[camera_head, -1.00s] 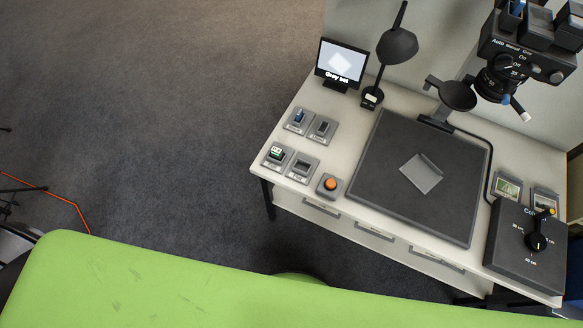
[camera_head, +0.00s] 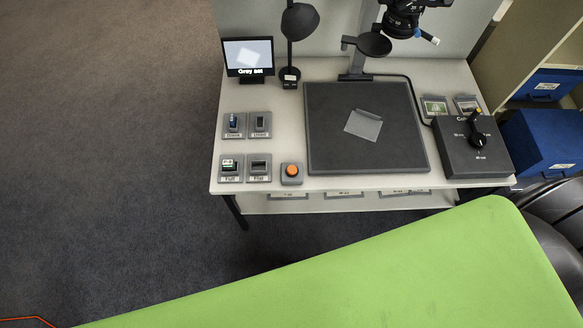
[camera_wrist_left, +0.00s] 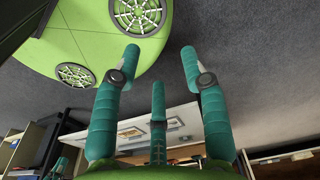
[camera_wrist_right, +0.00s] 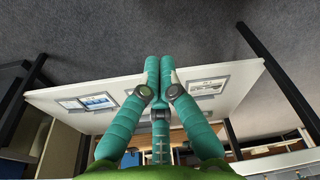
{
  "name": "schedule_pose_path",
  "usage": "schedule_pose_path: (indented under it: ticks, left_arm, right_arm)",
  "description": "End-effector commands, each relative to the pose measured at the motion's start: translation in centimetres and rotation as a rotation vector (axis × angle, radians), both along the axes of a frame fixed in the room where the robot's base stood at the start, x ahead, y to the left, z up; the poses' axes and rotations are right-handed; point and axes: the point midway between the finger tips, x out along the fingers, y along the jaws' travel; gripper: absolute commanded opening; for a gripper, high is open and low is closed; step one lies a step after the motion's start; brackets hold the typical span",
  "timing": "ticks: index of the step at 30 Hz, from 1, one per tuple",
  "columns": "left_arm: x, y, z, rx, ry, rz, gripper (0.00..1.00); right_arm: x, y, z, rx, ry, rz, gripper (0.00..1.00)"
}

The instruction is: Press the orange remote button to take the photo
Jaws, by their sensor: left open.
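The orange button (camera_head: 292,170) sits on a small grey box at the front of a white table, left of a dark grey board (camera_head: 318,160). A camera (camera_head: 403,20) hangs over the board, and a pale grey card (camera_head: 363,125) lies on it. Neither gripper shows in the head view. My left gripper (camera_wrist_left: 160,54) has teal fingers spread apart with nothing between them. My right gripper (camera_wrist_right: 159,62) has its fingertips together, with nothing seen between them. The underside of a table shows behind both grippers. The button is not visible in either wrist view.
A small screen (camera_head: 248,57) reading "Grey set" and a black lamp (camera_head: 300,20) stand at the back left. Several labelled holders lie left of the button. A dark box with a knob (camera_head: 478,140) is at the right, near blue boxes (camera_head: 545,140) on shelves.

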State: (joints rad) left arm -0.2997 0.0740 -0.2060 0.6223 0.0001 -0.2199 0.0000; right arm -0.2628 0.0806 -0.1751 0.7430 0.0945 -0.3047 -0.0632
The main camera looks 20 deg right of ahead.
Motion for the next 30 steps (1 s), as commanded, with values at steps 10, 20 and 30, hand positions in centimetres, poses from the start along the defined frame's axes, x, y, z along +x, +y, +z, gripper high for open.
schedule_pose_path:
  ticks: [10, 20, 30]
  left_arm:
    - [0.0, 1.0, 0.4, 0.013, 0.000, 0.005, 0.44]
    - [0.0, 0.9, 0.6, 0.011, 0.002, 0.005, 0.44]
    - [-0.1, 0.4, 0.6, 0.005, 0.003, 0.005, 0.44]
  right_arm:
    - [21.7, 3.6, 11.4, 0.199, -0.273, -0.049, 0.00]
    - [32.0, 6.5, 23.7, 0.373, -0.474, 0.032, 0.00]
    - [33.3, 7.0, 26.1, 0.402, -0.511, 0.055, 0.00]
